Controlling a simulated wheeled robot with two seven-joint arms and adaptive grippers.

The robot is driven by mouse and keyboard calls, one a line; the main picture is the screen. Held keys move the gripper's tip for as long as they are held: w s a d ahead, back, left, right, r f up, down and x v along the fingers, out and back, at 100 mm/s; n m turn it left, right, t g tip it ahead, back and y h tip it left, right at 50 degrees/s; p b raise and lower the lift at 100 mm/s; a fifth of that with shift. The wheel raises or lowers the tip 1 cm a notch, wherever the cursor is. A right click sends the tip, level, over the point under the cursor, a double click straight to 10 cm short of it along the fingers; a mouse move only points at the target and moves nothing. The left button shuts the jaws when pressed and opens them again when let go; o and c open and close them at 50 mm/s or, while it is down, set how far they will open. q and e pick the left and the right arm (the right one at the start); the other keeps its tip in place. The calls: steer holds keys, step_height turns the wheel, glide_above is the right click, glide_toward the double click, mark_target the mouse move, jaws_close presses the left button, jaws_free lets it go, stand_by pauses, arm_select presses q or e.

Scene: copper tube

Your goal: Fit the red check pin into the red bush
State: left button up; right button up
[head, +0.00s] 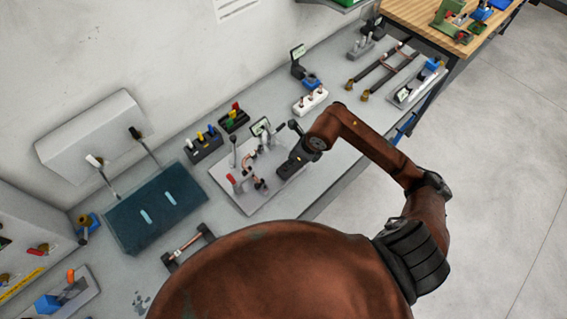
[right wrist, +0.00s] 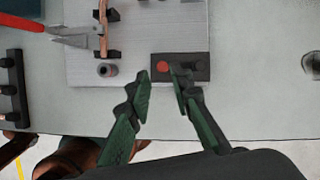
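In the right wrist view, a dark block (right wrist: 186,68) lies on the pale fixture plate (right wrist: 125,72), with a red round face (right wrist: 163,66) at its left and a darker round one at its right. I cannot tell whether the red face is the red bush or a pin's top. In the head view, a red-topped piece (head: 235,106) stands in a dark rack; I cannot tell if it is the red check pin. My right gripper (right wrist: 160,78) is open over the block's left part, its fingers apart with nothing visible between them. My left gripper is not in view.
A dark round post (right wrist: 107,69) stands to the left.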

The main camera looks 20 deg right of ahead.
steer(key=shift+s+f, duration=0.1)
steer(key=shift+f, duration=0.25)
steer(key=x, duration=0.1)
steer(key=p+x, duration=0.1)
steer(key=x, duration=0.1)
steer(key=shift+w+d+f, duration=0.2)
steer(key=shift+w+f, duration=0.05)
steer(key=shift+f, duration=0.1)
steer(key=shift+w+a+f, duration=0.1)
steer(key=shift+f, duration=0.45)
steer(key=shift+c, duration=0.5)
jaws_close()
